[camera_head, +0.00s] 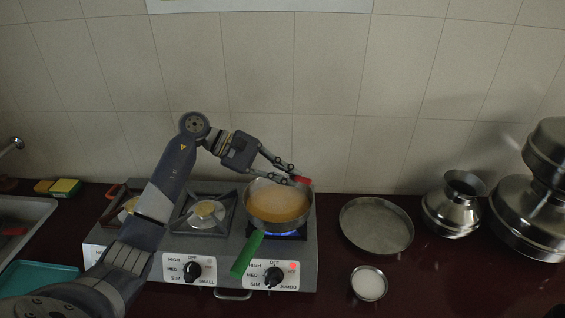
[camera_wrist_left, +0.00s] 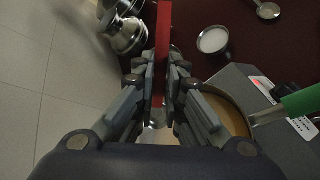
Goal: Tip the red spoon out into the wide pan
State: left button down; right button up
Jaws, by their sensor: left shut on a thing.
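My left gripper (camera_head: 294,173) is shut on the red spoon (camera_head: 302,180) above the back rim of the green-handled pan. In the left wrist view, the spoon's long red handle (camera_wrist_left: 163,30) runs between the fingertips (camera_wrist_left: 160,80). Its bowl end is largely hidden by the fingers, so I cannot tell its contents. The pan (camera_head: 278,204) sits on the right burner with orange-brown food in it. Its green handle (camera_head: 247,255) points toward the front. It partly shows in the left wrist view (camera_wrist_left: 228,115). My right gripper is not in view.
A shallow metal dish (camera_head: 376,226) lies right of the stove. A small bowl (camera_head: 369,283) of white stuff stands before it. Metal pots (camera_head: 455,203) stand farther right. A blue flame (camera_head: 279,234) burns under the pan. The tiled wall is close behind.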

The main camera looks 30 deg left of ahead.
pick_arm(q)
jog(key=shift+d+r, duration=0.2)
jog(key=shift+r, duration=0.05)
jog(key=shift+w+d+f+g+y, duration=0.2)
jog(key=shift+g+y, duration=0.1)
jog(key=shift+y, duration=0.3)
jog(key=y+p, duration=0.1)
jog(key=d+y+p, duration=0.1)
jog(key=shift+w+d+f+g+y, duration=0.1)
jog(key=shift+w+d+g+y, duration=0.2)
jog(key=shift+g, duration=0.1)
jog(key=w+d+g+y+p, duration=0.2)
jog(key=d+g+y+p, duration=0.1)
jog(key=d+y+p, duration=0.2)
jog(key=shift+w+d+y, duration=0.3)
jog(key=shift+d+y, duration=0.2)
jog(key=shift+y, duration=0.7)
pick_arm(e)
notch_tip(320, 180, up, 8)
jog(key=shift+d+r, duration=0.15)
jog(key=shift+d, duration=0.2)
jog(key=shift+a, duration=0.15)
pick_arm(q)
notch_tip(320, 180, up, 6)
jog(key=shift+p, duration=0.35)
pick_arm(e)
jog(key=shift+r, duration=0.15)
